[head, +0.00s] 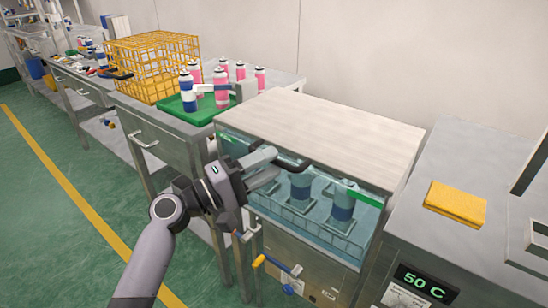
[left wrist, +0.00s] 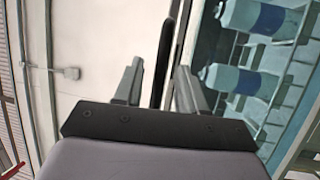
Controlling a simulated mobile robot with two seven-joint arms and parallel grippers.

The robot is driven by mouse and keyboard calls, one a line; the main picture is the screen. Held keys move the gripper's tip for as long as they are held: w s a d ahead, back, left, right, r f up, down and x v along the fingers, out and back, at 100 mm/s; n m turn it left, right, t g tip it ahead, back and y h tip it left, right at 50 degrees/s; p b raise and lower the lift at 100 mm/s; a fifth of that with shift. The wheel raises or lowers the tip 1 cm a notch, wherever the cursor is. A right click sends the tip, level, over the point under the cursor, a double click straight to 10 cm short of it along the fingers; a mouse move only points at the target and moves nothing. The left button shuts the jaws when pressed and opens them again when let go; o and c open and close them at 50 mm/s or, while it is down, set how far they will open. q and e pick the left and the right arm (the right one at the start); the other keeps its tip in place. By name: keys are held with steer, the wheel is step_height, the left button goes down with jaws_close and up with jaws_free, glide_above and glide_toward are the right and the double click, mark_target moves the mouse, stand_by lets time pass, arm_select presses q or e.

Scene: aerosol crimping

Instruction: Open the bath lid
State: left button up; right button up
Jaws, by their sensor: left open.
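The bath (head: 330,215) is a glass-fronted tank with blue-and-white cans in water. Its flat pale lid (head: 325,135) lies shut across the top. A black bar handle (head: 300,164) runs along the lid's front edge. My left gripper (head: 272,168) is open at the left part of this handle. I cannot tell whether a finger touches the handle. My right gripper is not in view.
Right of the bath stands a metal unit with a "50 C" display (head: 425,282) and a yellow sponge (head: 455,202). Left is a bench with a green tray (head: 190,118) of cans and a yellow wire basket (head: 150,65). Small valves (head: 275,265) sit below the bath.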

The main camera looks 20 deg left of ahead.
arm_select(q)
steer(key=shift+x, duration=0.95)
steer(key=shift+w+d, duration=0.15)
steer(key=shift+c, duration=0.3)
